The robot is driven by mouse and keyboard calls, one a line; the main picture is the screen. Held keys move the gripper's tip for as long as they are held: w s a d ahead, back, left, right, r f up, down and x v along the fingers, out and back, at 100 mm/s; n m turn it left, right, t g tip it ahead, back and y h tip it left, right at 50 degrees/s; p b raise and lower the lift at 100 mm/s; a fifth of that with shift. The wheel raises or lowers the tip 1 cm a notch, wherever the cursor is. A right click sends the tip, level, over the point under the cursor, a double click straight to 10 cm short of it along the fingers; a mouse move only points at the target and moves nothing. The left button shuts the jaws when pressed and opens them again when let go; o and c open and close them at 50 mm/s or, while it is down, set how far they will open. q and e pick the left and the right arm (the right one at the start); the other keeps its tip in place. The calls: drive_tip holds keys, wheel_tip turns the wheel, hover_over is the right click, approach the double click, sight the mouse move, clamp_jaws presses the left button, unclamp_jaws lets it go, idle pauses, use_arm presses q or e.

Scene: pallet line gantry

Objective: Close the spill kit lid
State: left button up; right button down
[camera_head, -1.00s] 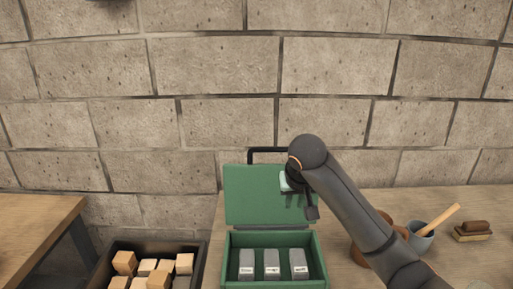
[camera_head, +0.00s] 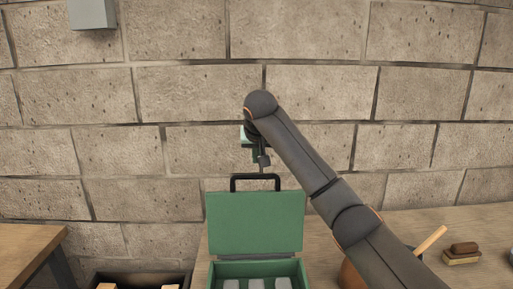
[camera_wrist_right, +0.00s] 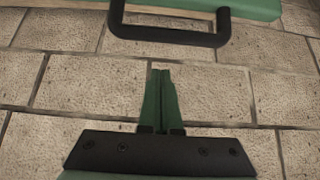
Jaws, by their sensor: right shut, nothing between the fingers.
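The spill kit is a green box (camera_head: 216,271) on the bench, with its green lid (camera_head: 255,222) standing open, upright at the back. A black handle (camera_head: 255,178) is on the lid's top edge. My right gripper (camera_head: 262,163) is above the handle in the head view, shut and empty. In the right wrist view the closed green fingers (camera_wrist_right: 160,75) are apart from the handle (camera_wrist_right: 168,36), and a strip of the lid (camera_wrist_right: 255,8) shows at the top. The box's lower front is cut off by the frame. My left gripper is out of view.
Three grey packs (camera_head: 256,284) stand in the box. A dark crate (camera_head: 125,277) with wooden blocks is at the lower left. A brush (camera_head: 462,253) lies on the bench (camera_head: 445,221) at right. A stone wall (camera_head: 180,90) rises close behind.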

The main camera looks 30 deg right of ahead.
drive_tip(key=shift+s+a+f+p, duration=0.25)
drive_tip(key=shift+s+f, duration=0.15)
drive_tip(key=shift+f, duration=0.25)
drive_tip(key=shift+s+a+f+p, duration=0.25)
drive_tip(key=shift+s+f, duration=0.15)
drive_tip(key=shift+f, duration=0.25)
